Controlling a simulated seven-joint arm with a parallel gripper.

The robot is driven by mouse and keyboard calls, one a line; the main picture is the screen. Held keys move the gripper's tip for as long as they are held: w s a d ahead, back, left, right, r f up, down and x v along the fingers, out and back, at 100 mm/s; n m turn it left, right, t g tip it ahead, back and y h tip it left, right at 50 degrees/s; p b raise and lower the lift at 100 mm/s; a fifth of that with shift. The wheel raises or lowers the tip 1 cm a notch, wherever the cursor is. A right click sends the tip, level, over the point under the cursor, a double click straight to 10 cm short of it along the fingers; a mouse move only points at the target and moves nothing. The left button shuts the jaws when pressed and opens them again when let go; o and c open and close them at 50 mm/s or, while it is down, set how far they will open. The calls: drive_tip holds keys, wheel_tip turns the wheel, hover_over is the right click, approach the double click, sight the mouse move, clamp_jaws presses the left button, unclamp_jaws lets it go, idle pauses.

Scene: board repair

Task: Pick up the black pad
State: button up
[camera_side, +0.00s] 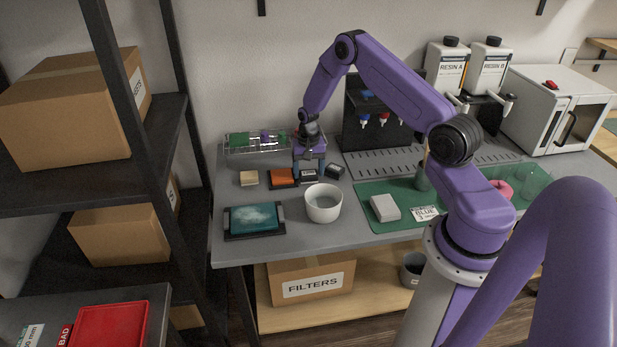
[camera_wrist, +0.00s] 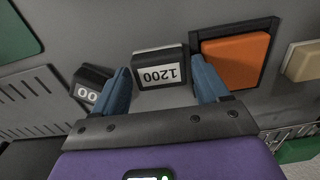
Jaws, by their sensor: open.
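A dark pad with a white label reading 1200 (camera_wrist: 158,50) lies on the grey bench; it also shows in the side view (camera_side: 309,179). A second black pad (camera_wrist: 91,78) with a partly hidden label ending in 00 lies at an angle to its left in the wrist view, and to its right in the side view (camera_side: 335,170). My gripper (camera_wrist: 160,76) is open and points down, its blue fingers on either side of the 1200 pad. In the side view my gripper (camera_side: 309,168) is low over that pad. I cannot tell whether the fingers touch it.
An orange pad in a black holder (camera_wrist: 236,60) and a beige pad (camera_wrist: 304,62) lie close beside the 1200 pad. A white bowl (camera_side: 323,207) stands in front. A wire rack (camera_side: 258,141) is behind, and a teal pad in a black tray (camera_side: 254,220) lies front left.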

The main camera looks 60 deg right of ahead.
drive_tip(key=c, duration=0.8)
drive_tip(key=shift+r, duration=0.1)
drive_tip(key=shift+r, duration=0.55)
drive_tip(key=s+a+r, duration=0.2)
drive_tip(key=s+r, duration=0.3)
drive_tip(key=s, duration=0.1)
drive_tip(key=s+a+r, duration=0.3)
drive_tip(key=s+r, duration=0.3)
drive_tip(key=s, duration=0.1)
drive_tip(key=shift+a+r, duration=0.25)
drive_tip(key=shift+r, duration=0.05)
drive_tip(key=shift+o, duration=0.9)
drive_tip(key=shift+c, duration=0.5)
